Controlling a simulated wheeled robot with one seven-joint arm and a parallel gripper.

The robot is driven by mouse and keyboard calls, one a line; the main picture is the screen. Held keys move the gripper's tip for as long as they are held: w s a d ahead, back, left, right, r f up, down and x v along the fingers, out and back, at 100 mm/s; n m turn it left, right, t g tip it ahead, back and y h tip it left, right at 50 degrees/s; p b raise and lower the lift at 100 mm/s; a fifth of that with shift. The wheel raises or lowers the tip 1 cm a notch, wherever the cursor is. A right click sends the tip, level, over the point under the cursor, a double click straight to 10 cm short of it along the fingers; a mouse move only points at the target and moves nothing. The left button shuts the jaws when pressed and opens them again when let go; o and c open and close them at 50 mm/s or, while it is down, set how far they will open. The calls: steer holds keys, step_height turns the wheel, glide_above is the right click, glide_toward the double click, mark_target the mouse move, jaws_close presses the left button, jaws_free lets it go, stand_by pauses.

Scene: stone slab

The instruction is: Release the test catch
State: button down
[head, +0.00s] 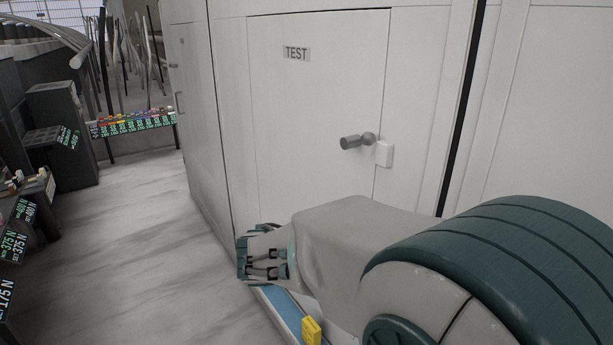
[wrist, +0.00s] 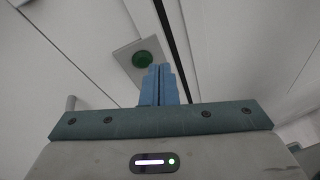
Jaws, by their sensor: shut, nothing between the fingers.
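The door marked TEST (head: 315,110) is a pale panel in a white cabinet front and looks closed. Its catch (head: 350,142) is a grey knob-like handle pointing left, beside a small white block (head: 384,154) at the door's right edge. My gripper (head: 246,258) is below and left of the catch, low in front of the cabinet, apart from the catch. In the wrist view its blue fingers (wrist: 157,84) are together and empty. A grey post (wrist: 70,103) at the left there may be the catch; I cannot tell.
In the wrist view, a round green piece (wrist: 142,58) sits on a grey plate beyond the fingers. A yellow block (head: 311,331) is at the cabinet's foot. Stone floor (head: 150,250) is clear at left; dark labelled boxes (head: 60,125) stand farther left.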

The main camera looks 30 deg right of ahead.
mark_target(360, 140)
steer(key=w+a+r+n+t+h+b, duration=0.1)
steer(key=w+r+n+t+h+b, duration=0.2)
steer(key=w+n+h, duration=0.4)
steer(key=w+n+t+b, duration=0.1)
steer(key=w+n+t, duration=0.1)
steer(key=w, duration=0.1)
steer(key=shift+a+r+t+h, duration=0.2)
steer(key=shift+t+h, duration=0.1)
steer(key=shift+h, duration=0.1)
steer(key=p+x, duration=0.1)
steer(key=x, duration=0.9)
steer(key=shift+s+d+p, duration=0.1)
steer(key=shift+d+p, duration=0.1)
steer(key=shift+p, duration=0.1)
steer(key=r, duration=0.2)
steer(key=a+r+p, duration=0.1)
steer(key=shift+w+r, duration=0.15)
steer(key=shift+w, duration=0.2)
steer(key=shift+w+r, duration=0.1)
steer(key=shift+r, duration=0.1)
